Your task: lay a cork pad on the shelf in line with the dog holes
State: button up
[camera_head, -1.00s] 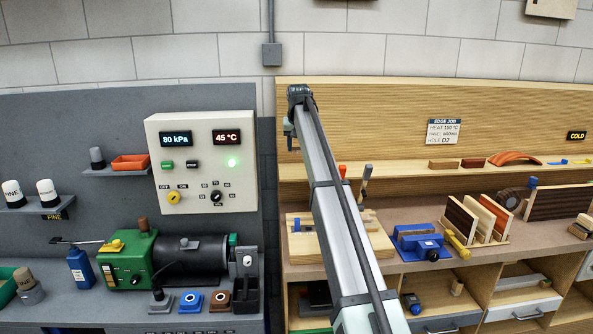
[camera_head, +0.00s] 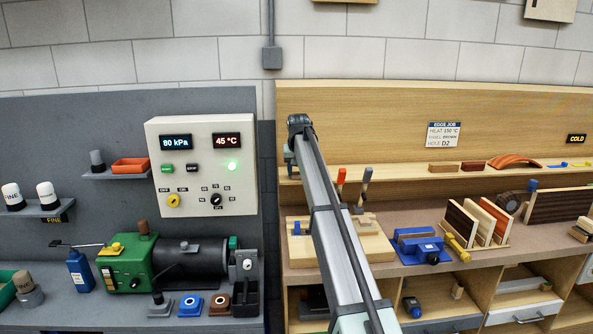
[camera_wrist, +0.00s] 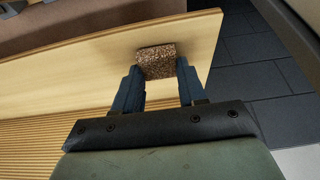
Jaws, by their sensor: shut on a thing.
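A brown speckled cork pad (camera_wrist: 156,62) is between the fingertips of my gripper (camera_wrist: 158,80) in the wrist view. My gripper is shut on it. Pad and fingertips are over the right part of a long pale wooden shelf (camera_wrist: 90,68), close to its end. I cannot tell whether the pad touches the shelf. In the head view a long wooden shelf (camera_head: 400,173) runs along the back panel. I cannot make out dog holes in either view.
In the wrist view, dark floor tiles (camera_wrist: 258,70) lie beyond the shelf's right end. In the head view, wooden blocks (camera_head: 473,167) and a curved orange piece (camera_head: 515,161) lie on the shelf. Upright tools (camera_head: 363,185) stand below it. A blue vice (camera_head: 420,246) sits on the bench.

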jog(key=shift+f, duration=0.1)
jog(key=o, duration=1)
jog(key=v, duration=1.2)
